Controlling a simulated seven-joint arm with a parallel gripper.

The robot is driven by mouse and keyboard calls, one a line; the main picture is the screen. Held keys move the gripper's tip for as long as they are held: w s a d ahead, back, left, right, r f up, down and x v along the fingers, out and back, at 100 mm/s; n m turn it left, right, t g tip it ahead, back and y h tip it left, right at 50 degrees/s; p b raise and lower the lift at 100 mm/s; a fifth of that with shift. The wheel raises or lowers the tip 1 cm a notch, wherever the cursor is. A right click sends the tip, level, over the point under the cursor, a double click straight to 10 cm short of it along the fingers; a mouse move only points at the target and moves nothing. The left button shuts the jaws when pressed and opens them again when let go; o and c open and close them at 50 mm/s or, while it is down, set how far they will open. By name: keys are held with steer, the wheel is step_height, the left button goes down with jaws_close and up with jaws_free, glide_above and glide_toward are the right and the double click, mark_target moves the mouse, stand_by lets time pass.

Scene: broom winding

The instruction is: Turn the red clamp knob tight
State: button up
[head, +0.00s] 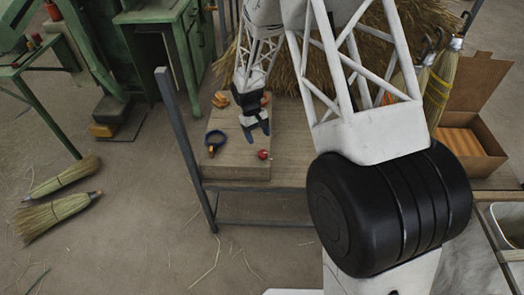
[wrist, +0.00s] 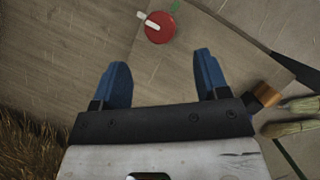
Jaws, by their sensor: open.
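The red clamp knob (head: 262,155) is small and round and sits near the front edge of a wooden board on the bench. In the wrist view the knob (wrist: 161,30) is at the top middle, with a white bar-like mark at its upper left and a bit of green beside it. My gripper (head: 257,130) points down over the board, a little behind the knob. In the wrist view its two blue fingers (wrist: 163,72) are apart with nothing between them. The knob lies beyond the fingertips, not between them.
Straw (head: 285,65) is heaped at the back. An open cardboard box (head: 465,140) is at the right. Two brooms (head: 60,200) lie on the floor.

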mark_target(262, 152)
steer(key=shift+x, duration=3.75)
steer(key=c, duration=0.9)
